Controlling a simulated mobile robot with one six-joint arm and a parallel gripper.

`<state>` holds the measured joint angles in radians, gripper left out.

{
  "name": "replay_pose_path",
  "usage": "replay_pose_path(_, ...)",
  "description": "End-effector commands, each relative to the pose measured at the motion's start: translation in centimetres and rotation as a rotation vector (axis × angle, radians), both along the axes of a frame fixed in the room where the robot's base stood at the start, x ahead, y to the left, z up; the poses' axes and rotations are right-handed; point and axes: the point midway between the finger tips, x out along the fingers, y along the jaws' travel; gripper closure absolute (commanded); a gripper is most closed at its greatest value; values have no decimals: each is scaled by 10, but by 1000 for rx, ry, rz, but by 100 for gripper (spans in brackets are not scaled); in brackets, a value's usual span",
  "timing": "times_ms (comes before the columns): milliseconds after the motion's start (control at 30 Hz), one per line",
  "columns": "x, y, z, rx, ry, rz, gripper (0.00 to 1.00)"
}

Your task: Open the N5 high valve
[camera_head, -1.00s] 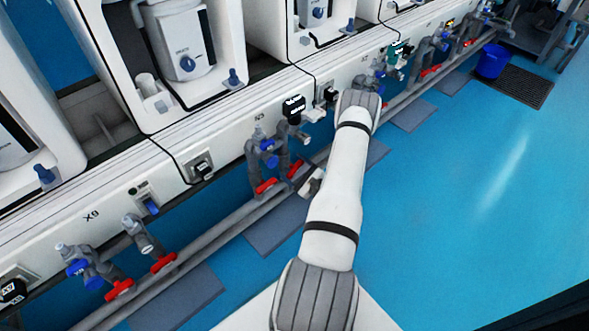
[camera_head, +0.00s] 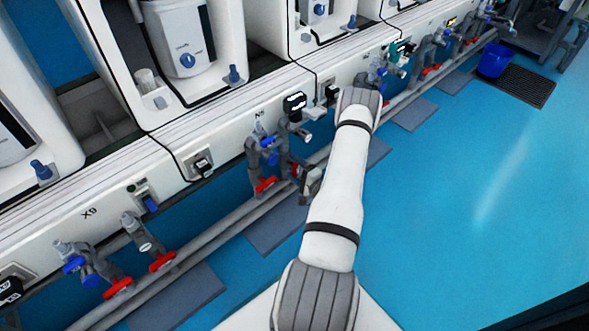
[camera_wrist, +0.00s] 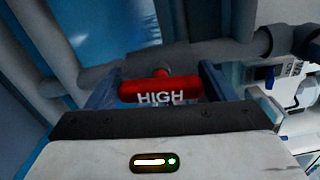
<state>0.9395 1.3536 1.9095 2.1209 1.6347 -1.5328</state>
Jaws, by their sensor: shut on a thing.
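The high valve's red handle (camera_wrist: 160,90), marked HIGH, lies crosswise between my gripper's two fingers in the wrist view. My gripper (camera_wrist: 158,82) is shut on it, one finger at each end of the handle. In the head view my gripper (camera_head: 306,180) is at the right-hand pipe of the N5 pair, below the white panel. Only a bit of the red handle (camera_head: 294,170) shows there, beside the gripper. The other N5 valve's red handle (camera_head: 265,184) is just to the left and free of the gripper.
A blue tap (camera_head: 268,143) and grey pipes stand close to the gripper. A long horizontal pipe (camera_head: 225,228) runs below the valves. Another valve pair with red handles (camera_head: 163,262) is at lower left. The blue floor (camera_head: 450,210) to the right is clear.

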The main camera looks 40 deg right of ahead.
Motion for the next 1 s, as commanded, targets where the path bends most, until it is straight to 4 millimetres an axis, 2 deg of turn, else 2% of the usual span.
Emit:
replay_pose_path(333, 0, 0, -2, -134, -9, 0, 46)
replay_pose_path(867, 0, 1, -2, -157, -11, 1, 46)
replay_pose_path(900, 0, 1, -2, -157, -11, 1, 22)
replay_pose_path(1000, 0, 1, -2, -157, -11, 1, 14)
